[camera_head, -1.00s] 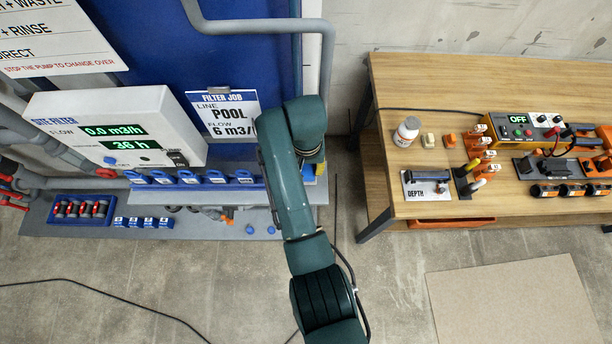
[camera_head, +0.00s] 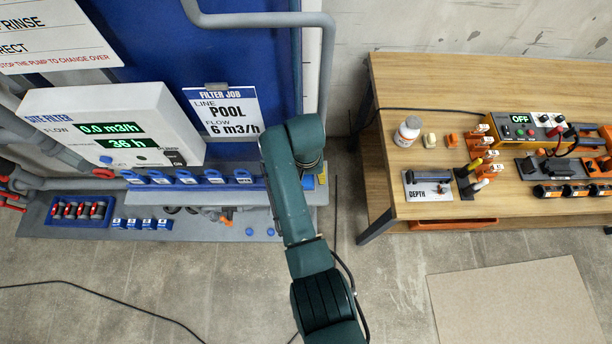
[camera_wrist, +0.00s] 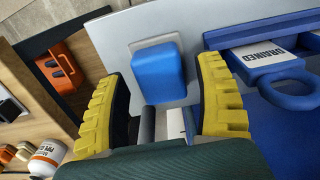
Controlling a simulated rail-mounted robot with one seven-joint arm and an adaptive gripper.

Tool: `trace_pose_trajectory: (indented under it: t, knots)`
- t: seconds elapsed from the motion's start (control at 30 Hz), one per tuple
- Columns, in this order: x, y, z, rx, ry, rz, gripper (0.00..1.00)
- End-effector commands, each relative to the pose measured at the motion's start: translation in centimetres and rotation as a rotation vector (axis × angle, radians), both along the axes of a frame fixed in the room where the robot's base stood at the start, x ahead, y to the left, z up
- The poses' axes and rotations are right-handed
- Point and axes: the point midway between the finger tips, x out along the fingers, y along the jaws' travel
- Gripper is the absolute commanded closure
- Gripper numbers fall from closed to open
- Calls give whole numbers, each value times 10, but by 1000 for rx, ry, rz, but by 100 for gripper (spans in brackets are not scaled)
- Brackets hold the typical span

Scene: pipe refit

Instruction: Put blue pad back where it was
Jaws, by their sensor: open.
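In the wrist view the blue pad (camera_wrist: 158,75) is a rounded block against a pale square plate (camera_wrist: 152,43) on a light grey panel. My gripper (camera_wrist: 162,72) has its two yellow ribbed fingers apart, one on each side of the pad in the picture. I see no finger closed on it, and I cannot tell how much depth lies between them.
A blue rack of tags, one marked DRAINED (camera_wrist: 264,53), lies right of the right finger. An orange part (camera_wrist: 62,65) and a white bottle (camera_wrist: 48,157) are at left. The wooden bench (camera_head: 420,80) stands right of my arm, with a floor gap between.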

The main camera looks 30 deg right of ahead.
Motion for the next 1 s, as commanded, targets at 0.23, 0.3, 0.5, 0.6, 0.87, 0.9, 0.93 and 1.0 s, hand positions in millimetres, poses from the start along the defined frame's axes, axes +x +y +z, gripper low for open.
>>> trace_pose_trajectory:
  t: [0.23, 0.3, 0.5, 0.6, 0.87, 0.9, 0.93, 1.0]
  knots:
    - [1, 0, 25, -1, -4, 0, 31]
    - [2, 0, 43, -1, -5, 0, 31]
    - [1, 0, 92, 0, -3, 0, 31]
    - [1, 0, 109, 0, -2, 0, 31]
    - [1, 0, 122, 0, 0, 0, 31]
    - [1, 0, 121, 0, 0, 0, 31]
    - [1, 0, 121, 0, 0, 0, 31]
    - [1, 0, 121, 0, 0, 0, 31]
